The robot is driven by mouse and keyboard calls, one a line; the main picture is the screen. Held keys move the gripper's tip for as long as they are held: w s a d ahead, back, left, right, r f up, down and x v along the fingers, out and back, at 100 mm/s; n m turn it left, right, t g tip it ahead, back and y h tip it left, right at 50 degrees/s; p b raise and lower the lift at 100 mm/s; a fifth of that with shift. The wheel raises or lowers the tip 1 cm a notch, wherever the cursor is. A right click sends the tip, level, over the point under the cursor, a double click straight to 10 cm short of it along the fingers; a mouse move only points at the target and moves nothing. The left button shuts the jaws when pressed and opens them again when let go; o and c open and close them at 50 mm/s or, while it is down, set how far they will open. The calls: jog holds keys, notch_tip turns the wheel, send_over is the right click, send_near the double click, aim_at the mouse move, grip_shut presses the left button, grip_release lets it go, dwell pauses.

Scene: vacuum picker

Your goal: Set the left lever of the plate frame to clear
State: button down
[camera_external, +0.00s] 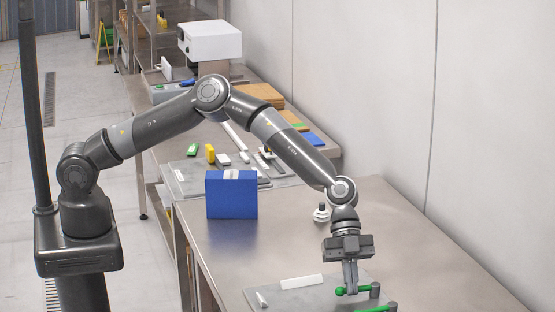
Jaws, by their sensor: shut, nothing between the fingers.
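The plate frame is a grey plate (290,298) lying on the metal table at the bottom of the view, partly cut off by the picture edge. A green lever (361,290) with a rounded end runs to a dark grey post on it. A second green lever (377,308) lies nearer the bottom edge and is partly cut off. I cannot tell which of them the task calls left, nor read any clear marking. My gripper (351,288) points down, shut and empty, with its fingertips right at the first green lever. Whether they touch it I cannot tell.
A white bar (302,282) and a small white piece (262,299) lie on the plate. A black-and-white knobbed piece (321,213) stands behind my gripper. A blue box (231,196) stands left. Bare table (410,225) lies to the right, beside the wall.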

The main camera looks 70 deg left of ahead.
jog(key=a+m+g, duration=0.1)
jog(key=m+g, duration=0.1)
jog(key=m, duration=0.1)
jog(key=shift+w+a+f+g+y, duration=0.1)
jog(key=shift+w+a+g+y, duration=0.2)
jog(key=shift+w+a+y, duration=0.1)
jog(key=m+g, duration=0.1)
jog(key=m, duration=0.1)
jog(key=a+m+g+y, duration=0.1)
jog(key=m, duration=0.1)
jog(key=shift+w+a+y, duration=0.15)
jog(key=shift+w+y, duration=0.15)
jog(key=shift+w, duration=0.1)
jog(key=shift+w+a, duration=0.3)
jog(key=shift+a, duration=0.1)
jog(key=shift+w+a, duration=0.45)
jog(key=shift+w, duration=0.3)
jog(key=shift+w+a, duration=0.2)
jog(key=shift+w, duration=0.65)
